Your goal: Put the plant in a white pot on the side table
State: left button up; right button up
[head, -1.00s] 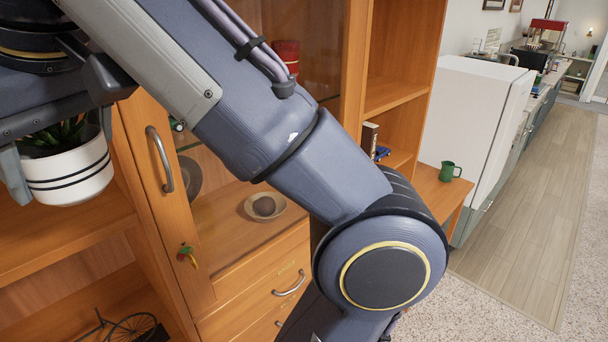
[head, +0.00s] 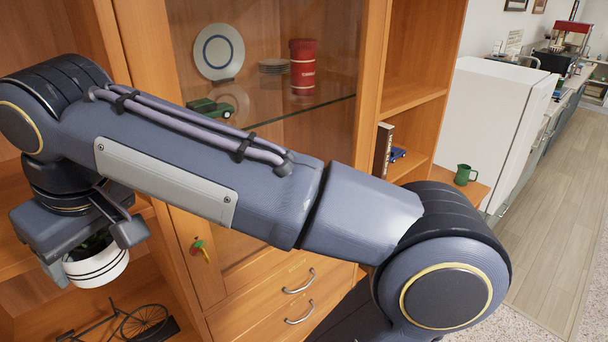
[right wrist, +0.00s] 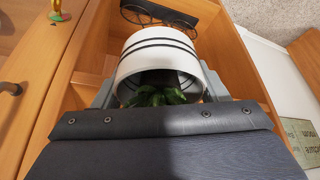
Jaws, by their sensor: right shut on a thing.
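The plant in a white pot (head: 98,268) is at the lower left of the head view. The pot is white with thin black bands, and green leaves show in its mouth. My right gripper (head: 90,248) is shut on the pot, one finger on each side, in front of the wooden cabinet. In the right wrist view the pot (right wrist: 158,52) sits between the fingers, with the leaves (right wrist: 160,96) towards the camera. A wooden top (head: 478,192) beside the white fridge bears a green mug; I cannot tell whether it is the side table. My left gripper is not in view.
The wooden cabinet has a glass front with a plate (head: 219,52) and a red canister (head: 303,66) behind it. A bicycle model (head: 143,322) stands on the low shelf. The white fridge (head: 500,125) is at right, with clear floor (head: 560,200) beyond.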

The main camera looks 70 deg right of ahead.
jog(key=w+a+f, duration=0.1)
jog(key=w+f, duration=0.3)
jog(key=f, duration=0.7)
jog(key=w+a+f+n, duration=0.1)
jog(key=w+f, duration=0.3)
jog(key=f, duration=0.8)
jog(key=w+a+f, duration=0.2)
jog(key=w+f, duration=0.3)
jog(key=f, duration=0.7)
jog(key=shift+r, duration=0.1)
